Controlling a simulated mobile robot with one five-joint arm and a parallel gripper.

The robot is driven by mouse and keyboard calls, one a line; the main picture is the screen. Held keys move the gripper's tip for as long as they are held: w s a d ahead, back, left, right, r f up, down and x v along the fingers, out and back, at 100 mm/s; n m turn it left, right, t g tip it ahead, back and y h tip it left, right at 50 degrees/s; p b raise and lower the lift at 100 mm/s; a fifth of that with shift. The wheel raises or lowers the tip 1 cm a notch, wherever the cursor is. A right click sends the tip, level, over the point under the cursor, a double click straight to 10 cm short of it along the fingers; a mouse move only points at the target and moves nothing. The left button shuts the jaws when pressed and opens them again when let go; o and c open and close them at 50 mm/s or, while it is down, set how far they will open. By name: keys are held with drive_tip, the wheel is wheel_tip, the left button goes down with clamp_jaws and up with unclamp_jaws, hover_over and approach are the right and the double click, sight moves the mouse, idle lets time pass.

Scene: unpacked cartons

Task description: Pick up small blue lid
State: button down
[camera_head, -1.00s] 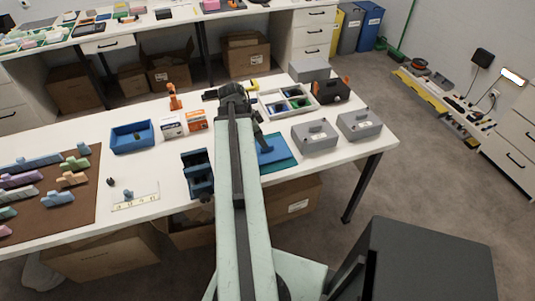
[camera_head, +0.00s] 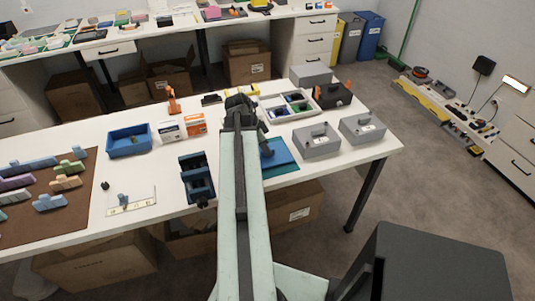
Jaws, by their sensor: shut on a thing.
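My gripper (camera_head: 263,139) is at the far end of my pale green arm, over the right part of the white table. It is shut on a small blue piece, which seems to be the small blue lid (camera_head: 266,151). The lid is low over a flat teal-blue mat (camera_head: 284,161), and I cannot tell whether it touches the mat. My wrist and arm hide part of the fingers and the left side of the mat.
A sectioned tray (camera_head: 272,115) with coloured pieces lies behind. A dark blue holder (camera_head: 197,182) stands left of my arm, and a blue bin (camera_head: 129,142) farther left.

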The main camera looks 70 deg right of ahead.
wheel_tip(320, 180, up, 10)
drive_tip(key=p, duration=1)
